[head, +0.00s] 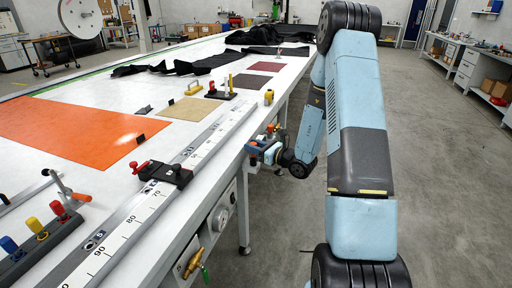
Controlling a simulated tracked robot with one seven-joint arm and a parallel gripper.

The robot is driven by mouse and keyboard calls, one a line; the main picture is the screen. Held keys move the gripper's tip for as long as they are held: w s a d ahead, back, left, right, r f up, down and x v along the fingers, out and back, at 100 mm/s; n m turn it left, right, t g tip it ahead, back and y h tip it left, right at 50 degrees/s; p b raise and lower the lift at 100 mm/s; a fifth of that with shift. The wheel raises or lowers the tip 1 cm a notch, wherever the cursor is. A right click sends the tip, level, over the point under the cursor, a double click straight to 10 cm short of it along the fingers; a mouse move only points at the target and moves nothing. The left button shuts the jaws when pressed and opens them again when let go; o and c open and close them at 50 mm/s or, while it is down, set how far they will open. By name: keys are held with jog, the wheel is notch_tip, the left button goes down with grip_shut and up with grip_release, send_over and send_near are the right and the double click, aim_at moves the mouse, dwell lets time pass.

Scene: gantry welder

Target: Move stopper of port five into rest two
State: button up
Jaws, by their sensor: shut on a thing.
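My gripper (258,152) is at the right edge of the long white table, with its fingers pointing left toward the edge. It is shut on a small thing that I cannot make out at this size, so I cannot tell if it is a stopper. A rack (45,248) at the lower left holds a blue piece (9,245), a yellow piece (36,227) and a red piece (58,210), all upright. I cannot tell from here which is port five or rest two.
A ruled rail (130,220) runs along the table's near side, with a black clamp (162,173) on it. An orange sheet (68,127) lies flat behind it. A gauge (220,218) and a brass valve (194,264) stick out from the table's side. Floor at right is clear.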

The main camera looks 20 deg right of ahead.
jog(key=shift+f, duration=1.65)
jog(key=o, duration=1.1)
